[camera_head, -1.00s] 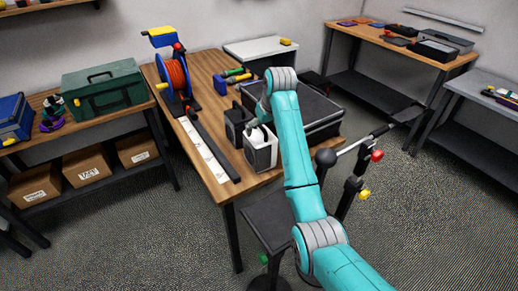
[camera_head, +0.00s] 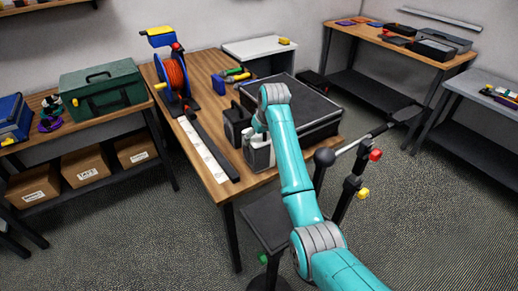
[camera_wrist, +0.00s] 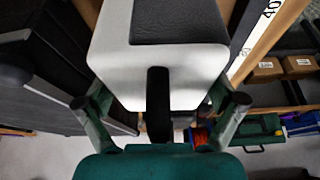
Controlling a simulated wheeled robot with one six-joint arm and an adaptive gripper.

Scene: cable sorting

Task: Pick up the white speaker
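The white speaker (camera_head: 250,158) stands at the table's near edge, with a dark front panel. My arm's wrist partly hides it in the head view. In the wrist view the white speaker (camera_wrist: 190,75) fills the upper middle, and its black handle (camera_wrist: 158,100) points toward my gripper. My gripper (camera_wrist: 160,104) is open, with one finger to each side of the handle and near the speaker's sides. Whether the fingers touch the speaker cannot be told. In the head view the fingertips are hidden.
A similar black speaker (camera_head: 235,122) stands just behind the white one. A large black case (camera_head: 315,108) lies close on the right. A long white strip with a black bar (camera_head: 208,150) lies to the left. An orange cable reel (camera_head: 175,77) stands at the back left.

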